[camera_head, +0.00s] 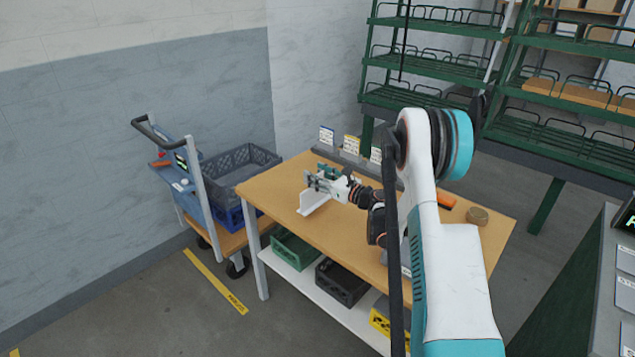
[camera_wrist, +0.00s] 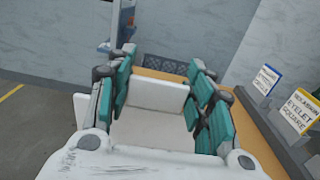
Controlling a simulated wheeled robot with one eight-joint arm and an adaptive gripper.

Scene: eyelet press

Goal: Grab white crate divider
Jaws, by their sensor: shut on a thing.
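The white crate divider (camera_head: 313,201) is a white angled piece at the left part of the wooden table (camera_head: 275,194). My gripper (camera_head: 322,178) is at it, with its fingers on both sides. In the wrist view, the white divider (camera_wrist: 158,95) sits between the teal finger pads of my gripper (camera_wrist: 160,92), which is shut on it. The divider shows one upright panel and a flatter part nearer the wrist. Whether its lower edge touches the table top cannot be told.
A blue cart (camera_head: 185,175) carrying dark crates (camera_head: 240,165) stands left of the table. Label cards (camera_head: 352,146) stand along the far table edge. An orange item (camera_head: 446,201) and a round brown item (camera_head: 477,216) lie at the right. Crates (camera_head: 342,282) sit on the lower shelf.

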